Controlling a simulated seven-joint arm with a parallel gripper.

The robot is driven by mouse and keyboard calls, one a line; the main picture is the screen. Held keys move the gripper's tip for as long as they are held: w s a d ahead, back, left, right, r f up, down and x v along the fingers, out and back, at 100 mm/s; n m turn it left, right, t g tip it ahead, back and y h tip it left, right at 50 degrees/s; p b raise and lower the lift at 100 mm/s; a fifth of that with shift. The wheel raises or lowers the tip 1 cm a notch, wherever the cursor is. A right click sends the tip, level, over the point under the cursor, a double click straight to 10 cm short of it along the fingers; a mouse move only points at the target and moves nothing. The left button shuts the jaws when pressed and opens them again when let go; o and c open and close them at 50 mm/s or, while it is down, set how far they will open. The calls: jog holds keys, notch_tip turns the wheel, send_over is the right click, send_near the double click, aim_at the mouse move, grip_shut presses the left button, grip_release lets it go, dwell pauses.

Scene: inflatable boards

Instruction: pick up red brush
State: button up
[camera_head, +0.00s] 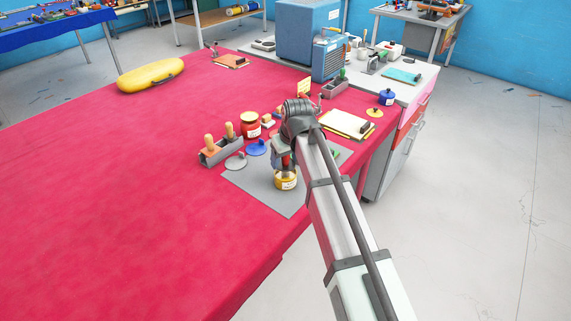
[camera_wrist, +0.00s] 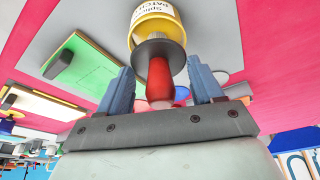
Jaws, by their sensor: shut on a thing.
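The red brush shows in the wrist view as a red handle (camera_wrist: 159,80) with a pale end, standing out of a dark round disc (camera_wrist: 158,50). The disc is at the mouth of a yellow tin (camera_wrist: 157,30) with a white label. In the head view the tin (camera_head: 286,182) stands on a grey mat (camera_head: 262,190), under my gripper (camera_head: 282,163). The brush's lower end is hidden.
A grey holder with wooden-handled tools (camera_head: 220,150), a grey disc (camera_head: 236,161), a blue disc (camera_head: 257,147) and a red tin (camera_head: 251,126) stand left of the gripper. A clipboard (camera_head: 346,124) lies to the right.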

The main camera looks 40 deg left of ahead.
jog(key=shift+c, duration=0.8)
notch_tip(320, 180, up, 10)
